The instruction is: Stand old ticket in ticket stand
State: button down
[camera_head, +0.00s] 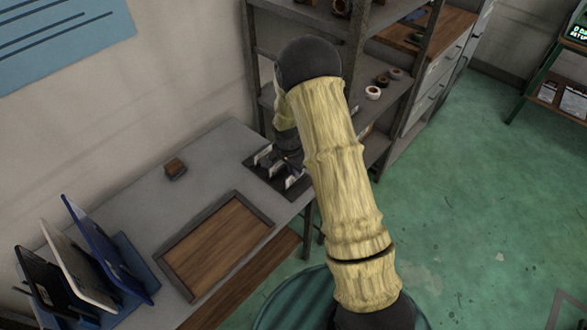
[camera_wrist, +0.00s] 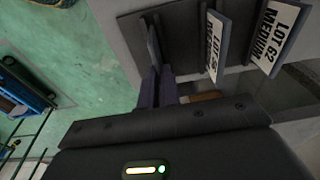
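The ticket stand (camera_head: 257,171) is a dark flat base at the right end of the grey table, with several pale tickets upright on it. In the wrist view the dark stand base (camera_wrist: 185,45) carries a ticket reading "LOT 62 MEDIUM" (camera_wrist: 268,38) and another starting "LOT" (camera_wrist: 214,45). A thin grey ticket (camera_wrist: 153,42) shows almost edge-on, left of these; its print is hidden. My gripper (camera_wrist: 158,75) has its fingers close together at this thin ticket and appears shut on it. In the head view my arm partly hides the gripper and stand.
An empty wooden tray (camera_head: 218,245) with a grey rim lies on the table. A small brown block (camera_head: 175,168) is behind it. A blue rack (camera_head: 130,265) with several upright panels stands at the left. A metal shelf (camera_head: 255,60) rises close behind the stand.

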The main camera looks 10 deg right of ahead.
jog(key=shift+f, duration=0.35)
jog(key=c, duration=1.5)
grip_release()
jog(key=shift+c, duration=0.2)
jog(key=shift+r, duration=0.1)
notch_tip(320, 180, up, 17)
jog(key=s+a+b, duration=0.1)
jog(key=shift+a, duration=0.35)
jog(key=shift+s+r, duration=0.1)
jog(key=shift+r, duration=0.05)
